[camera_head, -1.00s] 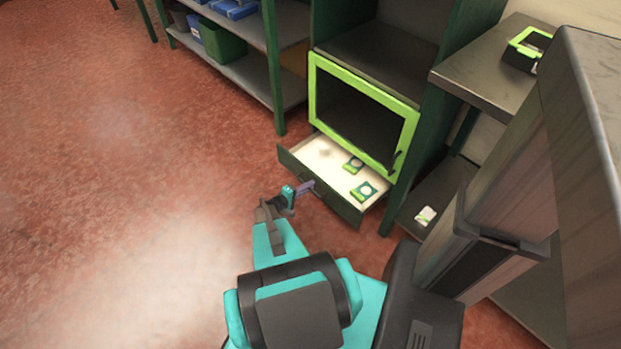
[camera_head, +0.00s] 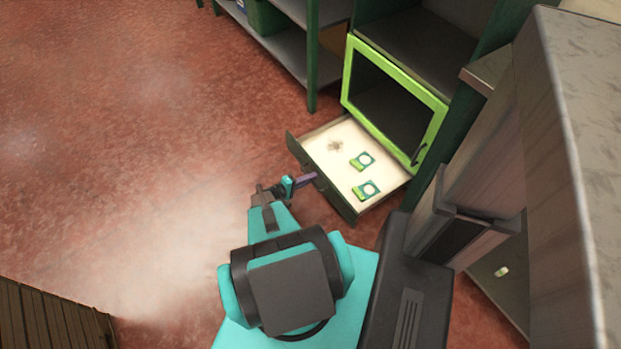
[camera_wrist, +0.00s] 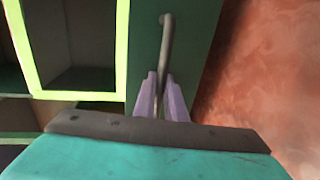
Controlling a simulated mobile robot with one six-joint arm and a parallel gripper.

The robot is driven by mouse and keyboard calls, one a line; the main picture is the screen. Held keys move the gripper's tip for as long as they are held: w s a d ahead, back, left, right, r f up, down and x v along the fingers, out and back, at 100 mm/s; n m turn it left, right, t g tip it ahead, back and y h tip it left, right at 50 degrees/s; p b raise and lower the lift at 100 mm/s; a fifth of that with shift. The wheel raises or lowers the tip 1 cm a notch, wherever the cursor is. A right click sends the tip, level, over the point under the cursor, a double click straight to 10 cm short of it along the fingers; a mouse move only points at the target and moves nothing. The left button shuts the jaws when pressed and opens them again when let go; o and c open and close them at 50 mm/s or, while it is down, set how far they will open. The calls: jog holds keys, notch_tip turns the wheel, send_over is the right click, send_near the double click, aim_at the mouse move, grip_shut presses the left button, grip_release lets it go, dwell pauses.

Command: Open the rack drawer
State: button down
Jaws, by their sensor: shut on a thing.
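The rack drawer (camera_head: 345,204) is pulled out below a green-framed opening. Its inside is light, and two green-and-white items (camera_head: 367,190) and a small brownish thing (camera_head: 335,146) lie in it. In the wrist view, the dark green drawer front (camera_wrist: 202,50) carries a grey bar handle (camera_wrist: 166,38). My gripper (camera_head: 313,178) is at the drawer front. Its purple fingers (camera_wrist: 162,98) are shut on the handle, one on each side of it. The lower end of the handle is hidden between the fingers.
A bright green-framed door (camera_head: 350,72) with a dark handle stands above the drawer. Grey shelves (camera_head: 290,45) are at the upper left. A wooden slatted thing (camera_head: 50,320) is at the lower left. Red floor left of the drawer is clear.

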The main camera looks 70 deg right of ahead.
jog(key=shift+w+d+r, duration=0.1)
jog(key=shift+w+d, duration=0.15)
jog(key=c, duration=2.1)
grip_release()
jog(key=shift+s, duration=0.1)
jog(key=shift+a, duration=0.1)
jog(key=shift+p+v, duration=0.3)
jog(key=shift+v, duration=6.55)
